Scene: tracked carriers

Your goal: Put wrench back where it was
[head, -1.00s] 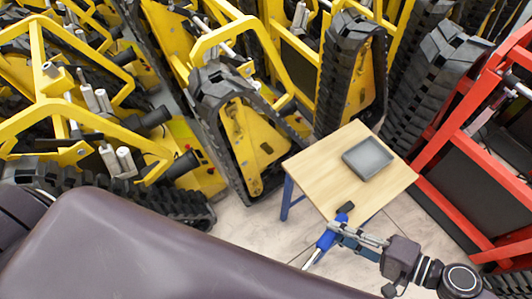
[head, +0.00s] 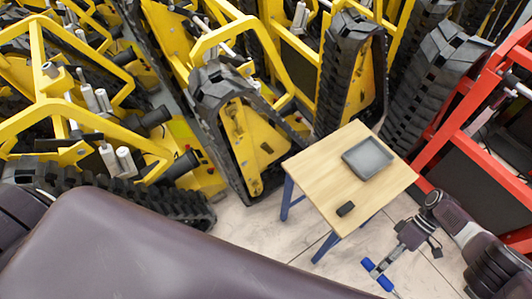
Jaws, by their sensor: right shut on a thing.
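My right gripper (head: 378,273) is shut on the blue wrench, off the near side of the small wooden table. Short blue ends of the wrench (head: 368,263) show on either side of the fingers; its middle is hidden by them. The wrench is apart from the table top in the picture; its height cannot be told. The wooden table (head: 318,178) carries a grey tray (head: 368,158) that looks empty and a small black block (head: 345,209) near its front edge. My left gripper is not in view.
Yellow tracked carriers (head: 252,145) crowd the left and back, one with its track close to the table. A red frame (head: 440,150) stands on the right. Pale floor (head: 245,225) is clear around the table's legs (head: 288,196).

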